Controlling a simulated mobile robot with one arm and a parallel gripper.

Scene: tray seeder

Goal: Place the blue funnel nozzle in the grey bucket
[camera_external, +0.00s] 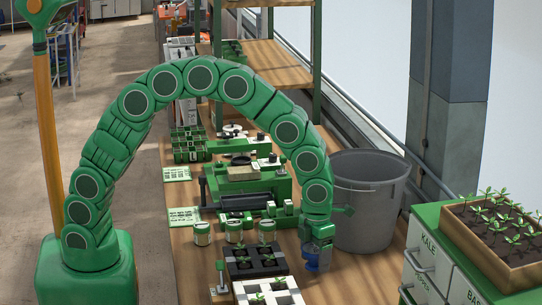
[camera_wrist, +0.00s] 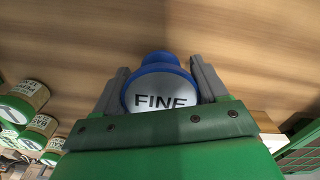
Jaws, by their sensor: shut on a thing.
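The blue funnel nozzle (camera_wrist: 160,62) has a pale face lettered FINE and sits between the two grey fingers in the wrist view. It shows as a small blue shape (camera_external: 312,262) at the arm's end in the outside view. My gripper (camera_external: 317,250) is shut on it, over the right part of the wooden bench. The fingers also show in the wrist view (camera_wrist: 160,84). The grey bucket (camera_external: 366,225) stands just behind and right of my gripper, with its rim above gripper height. Its inside is mostly hidden. The bucket is not seen in the wrist view.
Several labelled tins (camera_external: 234,231) stand left of my gripper. A black seedling tray (camera_external: 238,270) and a white tray (camera_external: 268,290) lie in front of them. The green seeder machine (camera_external: 245,185) is behind. A green cabinet (camera_external: 429,258) with a wooden planter is at right.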

